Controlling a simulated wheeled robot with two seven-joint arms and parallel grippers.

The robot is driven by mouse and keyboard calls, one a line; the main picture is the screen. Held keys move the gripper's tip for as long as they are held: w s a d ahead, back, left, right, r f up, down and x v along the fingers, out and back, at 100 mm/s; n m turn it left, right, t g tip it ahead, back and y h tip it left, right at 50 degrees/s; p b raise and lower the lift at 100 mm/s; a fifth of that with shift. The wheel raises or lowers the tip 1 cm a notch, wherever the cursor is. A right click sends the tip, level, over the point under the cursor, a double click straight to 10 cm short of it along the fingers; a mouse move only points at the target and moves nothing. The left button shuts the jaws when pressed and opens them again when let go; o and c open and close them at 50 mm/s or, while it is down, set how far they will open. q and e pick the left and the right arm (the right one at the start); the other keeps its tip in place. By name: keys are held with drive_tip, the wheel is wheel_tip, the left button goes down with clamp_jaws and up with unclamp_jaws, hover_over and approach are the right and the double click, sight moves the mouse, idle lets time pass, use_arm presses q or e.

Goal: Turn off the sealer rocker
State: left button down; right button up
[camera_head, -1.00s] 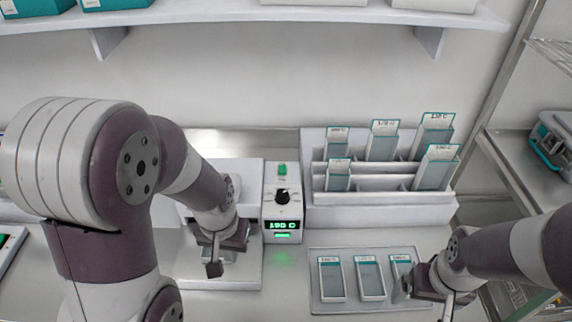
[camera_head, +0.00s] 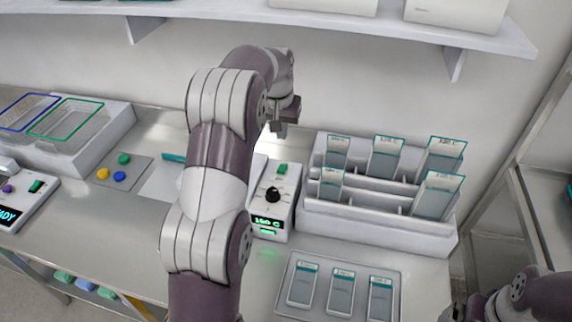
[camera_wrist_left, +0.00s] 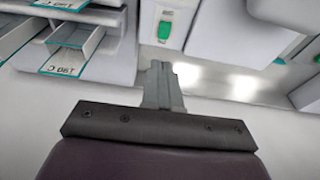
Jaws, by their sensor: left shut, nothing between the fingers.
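The sealer's control box (camera_head: 270,205) stands at the middle of the bench, with a black knob (camera_head: 273,194) and a lit green temperature display (camera_head: 267,222). The green rocker (camera_head: 282,169) is on its top near the back edge. It also shows in the left wrist view (camera_wrist_left: 165,30), just beyond the fingertips. My left gripper (camera_head: 278,128) is shut and empty, above and behind the rocker, apart from it. My left arm hides most of the sealer left of the box. My right gripper (camera_head: 458,308) is partly in view at the bottom right; its jaws are unclear.
A white rack (camera_head: 375,222) with several pouches stands right of the box. A tray (camera_head: 284,302) with three pouches lies in front. A button pad (camera_head: 138,168) and a second device (camera_head: 22,205) are at the left. A shelf (camera_head: 215,12) hangs above.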

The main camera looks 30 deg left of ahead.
use_arm(q)
drive_tip(key=p, duration=0.4)
approach(285, 171)
drive_tip(key=x, duration=0.5)
drive_tip(key=shift+w+f, duration=0.1)
drive_tip(key=shift+w, duration=0.1)
drive_tip(key=shift+s+f, duration=0.1)
drive_tip(key=shift+f, duration=0.45)
drive_tip(key=shift+a+f, duration=0.1)
drive_tip(key=shift+f, duration=0.05)
